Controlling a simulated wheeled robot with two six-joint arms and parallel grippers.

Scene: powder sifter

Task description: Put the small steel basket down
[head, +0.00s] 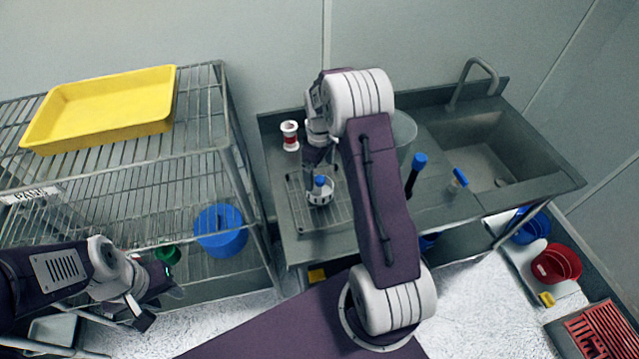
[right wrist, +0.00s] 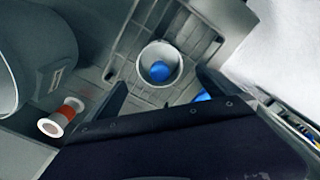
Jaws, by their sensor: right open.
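The small steel basket (head: 320,197) stands upright on the wire rack on the steel bench, with something blue showing inside it. In the right wrist view the basket (right wrist: 143,84) appears as a round pale cup with a blue round top in it. My right gripper (head: 317,168) is open just above the basket. In the right wrist view its two dark fingers (right wrist: 163,96) are apart, one on each side of the basket in the picture. My left gripper (head: 160,308) hangs low at the left, in front of the shelf, and its jaws are unclear.
A red-and-white spool-shaped piece (head: 290,136) stands behind left of the wire rack (head: 338,214). A grey drum (head: 404,130), partly behind my right arm, and a blue-topped dark tool (head: 416,170) stand to the right. The sink (head: 480,150) is further right. A wire shelf holds a yellow tray (head: 100,108).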

